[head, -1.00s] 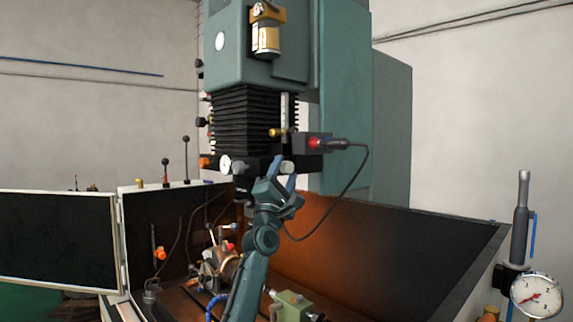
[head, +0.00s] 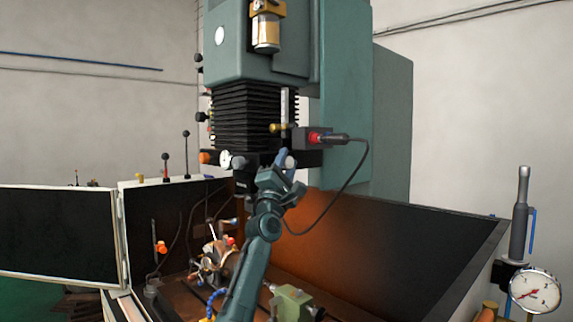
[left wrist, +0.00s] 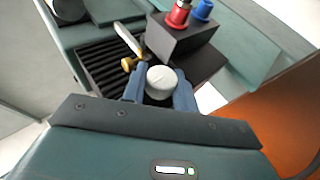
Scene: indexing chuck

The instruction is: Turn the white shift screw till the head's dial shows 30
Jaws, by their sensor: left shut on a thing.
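The white shift screw (left wrist: 161,80) sits on the black head below the bellows, and my left gripper (left wrist: 160,91) is shut on it. Its two blue fingers press the screw from both sides in the left wrist view. In the head view my left gripper (head: 285,160) reaches up to the front of the black head, and its fingers mostly hide the screw. A small round white dial (head: 225,159) is on the head's left end; its reading is too small to make out. My right gripper is not in view.
A grey box with a red button (head: 315,137) and a cable sits just right of the screw. Black bellows (head: 248,117) rise above. Below are a clamp-like fixture (head: 215,255) and a green block (head: 291,303). A large gauge (head: 535,290) stands at lower right.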

